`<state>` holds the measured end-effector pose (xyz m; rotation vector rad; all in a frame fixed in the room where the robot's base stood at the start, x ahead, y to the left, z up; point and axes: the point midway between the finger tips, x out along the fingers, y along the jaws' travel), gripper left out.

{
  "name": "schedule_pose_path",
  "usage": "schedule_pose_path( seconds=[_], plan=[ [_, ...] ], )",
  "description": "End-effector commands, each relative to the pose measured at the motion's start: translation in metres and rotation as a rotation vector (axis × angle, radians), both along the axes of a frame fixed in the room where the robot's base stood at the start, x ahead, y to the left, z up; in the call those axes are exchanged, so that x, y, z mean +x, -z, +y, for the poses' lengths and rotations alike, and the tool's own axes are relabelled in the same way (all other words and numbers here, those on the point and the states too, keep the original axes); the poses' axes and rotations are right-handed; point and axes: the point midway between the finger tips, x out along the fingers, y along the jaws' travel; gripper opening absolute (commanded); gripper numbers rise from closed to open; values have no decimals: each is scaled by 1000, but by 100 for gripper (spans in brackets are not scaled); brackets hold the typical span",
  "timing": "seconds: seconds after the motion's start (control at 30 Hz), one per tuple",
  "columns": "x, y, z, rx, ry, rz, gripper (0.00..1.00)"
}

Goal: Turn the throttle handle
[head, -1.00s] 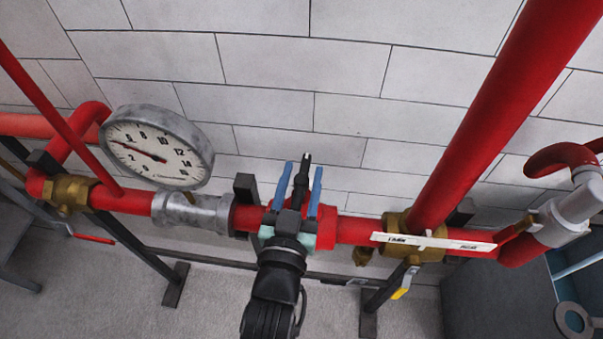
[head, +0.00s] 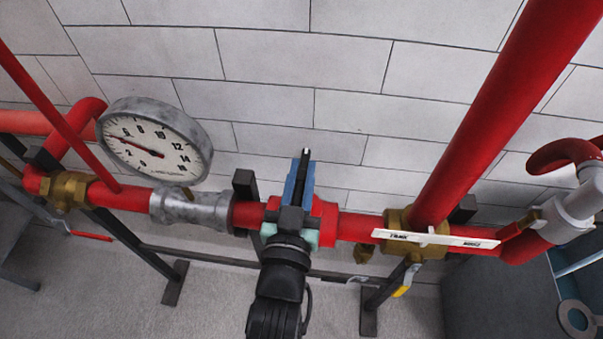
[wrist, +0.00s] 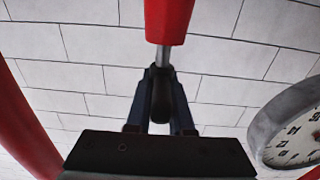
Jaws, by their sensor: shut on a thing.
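The throttle handle is a dark, slim grip on a silver stem that comes out of a red pipe body. Its tip shows in the head view (head: 305,156), and the grip fills the middle of the wrist view (wrist: 161,96). My gripper (head: 300,172) has blue fingers and is at the red pipe fitting, left of centre along the pipe. In the wrist view the two fingers (wrist: 161,80) lie along both sides of the grip, shut on it. In the head view, the fingers and my wrist hide most of the handle.
A round pressure gauge (head: 155,143) stands to the left of my gripper. A brass valve (head: 413,235) with a white label (head: 435,239) is to the right. A thick red pipe (head: 480,120) rises there. A white block wall (head: 275,60) is behind.

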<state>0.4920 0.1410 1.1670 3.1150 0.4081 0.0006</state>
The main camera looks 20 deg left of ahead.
Motion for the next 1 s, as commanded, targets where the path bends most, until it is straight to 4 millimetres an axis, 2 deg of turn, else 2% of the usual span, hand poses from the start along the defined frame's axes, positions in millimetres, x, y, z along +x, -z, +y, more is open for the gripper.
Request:
schedule_pose_path(
  seconds=[0.03, 0.3, 0.87, 0.9, 1.0],
  plan=[
    [0, 5, 1, -4, -14, 2, 0],
    [1, 7, 0, -2, -71, 5, 0],
    [0, 2, 0, -3, -107, 6, 0],
    [0, 2, 0, -3, -107, 6, 24],
    [0, 2, 0, -2, -107, 5, 42]
  ],
)
